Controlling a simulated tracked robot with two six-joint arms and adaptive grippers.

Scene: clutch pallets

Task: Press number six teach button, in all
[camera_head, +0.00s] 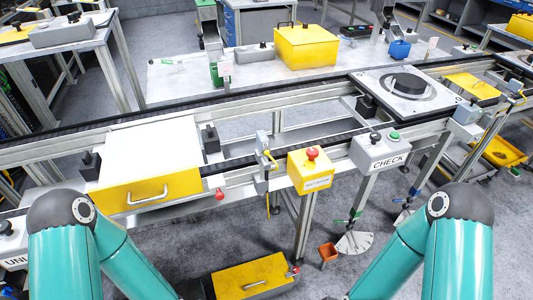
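No button marked six can be made out. A grey control box (382,151) labelled CHECK stands at the front of the conveyor, right of centre, with a black button (374,137) and a green button (394,135) on top. Left of it, a yellow box (310,172) carries a red mushroom button (312,154); its small label is hard to read. At the left edge, a grey box (10,240) with a partly hidden label starting "UNL" has a dark button on top. Both my teal arms rise at the bottom corners, but neither gripper shows.
A yellow case with a white top (150,160) sits on the conveyor (240,158). A pallet plate (405,103) bearing a black disc (409,82) sits to the right. A worktable stands behind.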

